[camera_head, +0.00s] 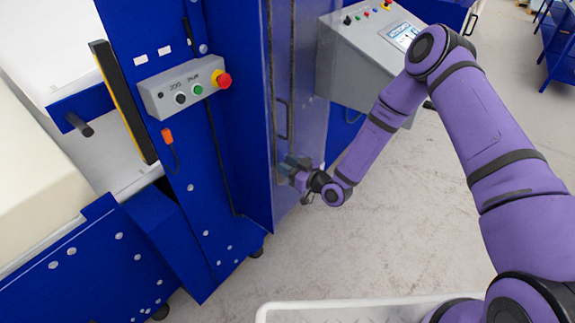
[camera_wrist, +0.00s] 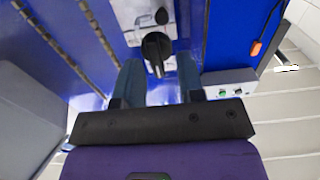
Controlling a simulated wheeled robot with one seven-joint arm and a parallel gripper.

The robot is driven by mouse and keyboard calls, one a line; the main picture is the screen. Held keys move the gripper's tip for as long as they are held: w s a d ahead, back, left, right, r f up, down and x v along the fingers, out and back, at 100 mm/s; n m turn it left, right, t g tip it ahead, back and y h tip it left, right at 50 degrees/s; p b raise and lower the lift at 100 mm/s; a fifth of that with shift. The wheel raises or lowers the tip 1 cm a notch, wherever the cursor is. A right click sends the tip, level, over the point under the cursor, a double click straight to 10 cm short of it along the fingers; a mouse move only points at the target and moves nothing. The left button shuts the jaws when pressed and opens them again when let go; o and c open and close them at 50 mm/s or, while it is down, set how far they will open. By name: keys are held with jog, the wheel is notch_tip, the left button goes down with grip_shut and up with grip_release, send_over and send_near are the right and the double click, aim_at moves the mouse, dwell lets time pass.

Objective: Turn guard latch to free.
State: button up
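The guard latch (camera_wrist: 157,47) shows in the wrist view as a black knob with a short lever on a light grey plate (camera_wrist: 126,14), fixed to blue metal. Its lever points toward my gripper, slightly right of straight down in the picture. My gripper (camera_wrist: 159,64) has its two blue-grey fingers apart, one on each side of the lever, with visible gaps beside it. I cannot tell how deep the lever sits between the fingertips. In the head view my gripper (camera_head: 291,167) is at the edge of the blue guard door (camera_head: 305,100) and hides the latch.
A grey button box (camera_head: 185,88) with a red stop button sits on the blue frame to the left. A grey control console (camera_head: 370,55) stands behind my forearm. A white crate rim (camera_head: 350,303) is at the bottom. Open floor lies right of the door.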

jog(key=c, duration=0.6)
jog(key=shift+w+m, duration=0.1)
jog(key=shift+m, duration=0.2)
jog(key=m, duration=0.3)
jog(key=shift+w+d+f, duration=0.1)
jog(key=shift+w+d, duration=0.1)
jog(key=m, duration=0.4)
jog(key=shift+w+d+f, duration=0.1)
jog(key=shift+w+d, duration=0.1)
jog(key=shift+w, duration=0.05)
jog(key=m, duration=0.4)
jog(key=f+m, duration=0.1)
jog(key=m, duration=0.1)
jog(key=shift+w+d, duration=0.15)
jog(key=shift+w, duration=0.05)
jog(key=shift+f+m, duration=0.2)
jog(key=shift+m, duration=1.9)
